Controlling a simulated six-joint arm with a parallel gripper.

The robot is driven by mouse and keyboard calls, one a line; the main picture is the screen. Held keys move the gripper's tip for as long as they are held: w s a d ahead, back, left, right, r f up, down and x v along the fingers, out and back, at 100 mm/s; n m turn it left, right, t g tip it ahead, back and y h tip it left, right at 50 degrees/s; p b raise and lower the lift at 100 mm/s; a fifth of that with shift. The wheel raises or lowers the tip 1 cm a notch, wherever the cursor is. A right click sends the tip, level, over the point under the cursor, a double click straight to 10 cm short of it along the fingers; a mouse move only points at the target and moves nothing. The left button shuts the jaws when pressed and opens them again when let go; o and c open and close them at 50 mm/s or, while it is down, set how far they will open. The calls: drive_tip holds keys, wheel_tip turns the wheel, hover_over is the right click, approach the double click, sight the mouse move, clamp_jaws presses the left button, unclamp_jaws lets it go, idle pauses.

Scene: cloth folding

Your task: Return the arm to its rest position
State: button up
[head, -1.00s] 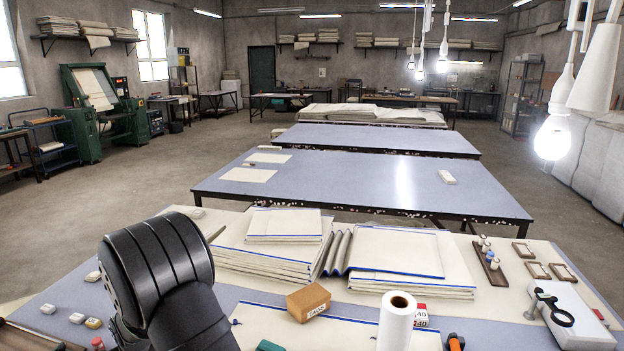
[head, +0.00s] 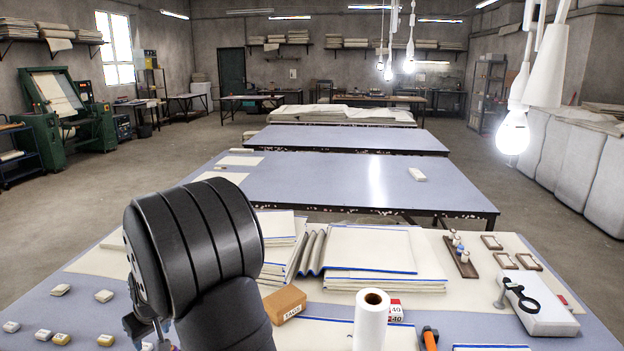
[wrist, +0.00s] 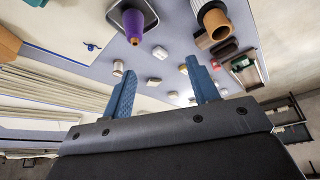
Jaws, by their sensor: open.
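My gripper (wrist: 163,98) shows in the wrist view with its two blue fingers spread apart and nothing between them. In the head view my black arm stands at the lower left, in front of the table; the gripper's fingertips are not clear there. Cream cloths with blue edges, one of them a folded cloth (head: 370,247), lie stacked on the near table (head: 90,310). The arm hides part of the stack's left side.
A tan box (head: 284,303), a white roll (head: 370,322) and an orange-handled tool (head: 430,339) stand at the front. Several small blocks lie at left. Bulbs (head: 512,132) hang at right.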

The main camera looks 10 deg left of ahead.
drive_tip(key=w+a+f, duration=0.2)
drive_tip(key=w+f, duration=0.1)
drive_tip(key=w, duration=0.5)
drive_tip(key=w+a+f+n, duration=0.1)
drive_tip(key=w+f, duration=0.3)
drive_tip(key=w, duration=0.4)
drive_tip(key=w+a+f+n+g, duration=0.1)
drive_tip(key=w+a+f, duration=0.2)
drive_tip(key=w, duration=0.5)
drive_tip(key=shift+w+a+f, duration=0.25)
drive_tip(key=shift+a+f, duration=0.05)
drive_tip(key=shift+a, duration=0.05)
